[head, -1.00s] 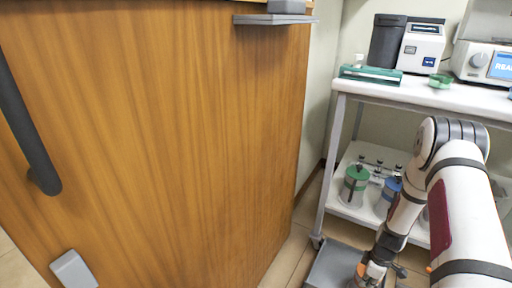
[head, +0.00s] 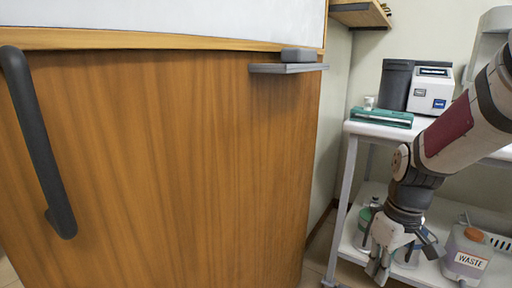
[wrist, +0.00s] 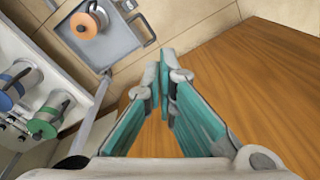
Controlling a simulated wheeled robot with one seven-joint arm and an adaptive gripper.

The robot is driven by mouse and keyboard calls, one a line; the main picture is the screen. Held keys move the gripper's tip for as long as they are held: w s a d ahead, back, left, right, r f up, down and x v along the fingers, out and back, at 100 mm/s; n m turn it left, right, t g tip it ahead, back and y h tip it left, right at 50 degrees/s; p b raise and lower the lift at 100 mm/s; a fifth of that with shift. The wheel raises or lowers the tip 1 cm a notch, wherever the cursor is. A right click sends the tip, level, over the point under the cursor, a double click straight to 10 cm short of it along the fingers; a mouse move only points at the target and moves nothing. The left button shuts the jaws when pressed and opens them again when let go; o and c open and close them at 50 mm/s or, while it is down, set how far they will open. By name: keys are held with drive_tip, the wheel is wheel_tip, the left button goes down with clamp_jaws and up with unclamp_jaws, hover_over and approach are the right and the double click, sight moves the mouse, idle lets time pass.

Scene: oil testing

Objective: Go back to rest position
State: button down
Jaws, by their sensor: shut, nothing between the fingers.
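My gripper (head: 380,268) hangs below my bent arm at the right of the head view, pointing down, in front of the white cart's lower shelf. In the wrist view, the teal-padded fingers (wrist: 164,62) come together at their tips with nothing between them. The gripper is shut and empty. The large wooden panel (head: 190,165) is to its left in the head view and fills the right of the wrist view (wrist: 255,75).
The white cart (head: 352,190) carries a green case (head: 382,117) and a small instrument (head: 431,90) on top. Its lower shelf holds jars and a waste container (head: 468,258). The panel has a dark handle (head: 40,145).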

drive_tip(key=s+a+r+m, duration=0.2)
drive_tip(key=s+r, duration=0.2)
drive_tip(key=s, duration=0.5)
drive_tip(key=s+a+r+m, duration=0.2)
drive_tip(key=s+r, duration=0.1)
drive_tip(key=s, duration=0.5)
drive_tip(key=s+a+r+m, duration=0.15)
drive_tip(key=s+r, duration=0.25)
drive_tip(key=s, duration=0.5)
wheel_tip(320, 180, up, 33)
drive_tip(key=t+p, duration=0.4)
drive_tip(key=p, duration=2.8)
drive_tip(key=shift+w+a+r+n+h+p, duration=0.15)
drive_tip(key=shift+w+r+n+h+p, duration=0.1)
drive_tip(key=shift+n+h+p, duration=0.15)
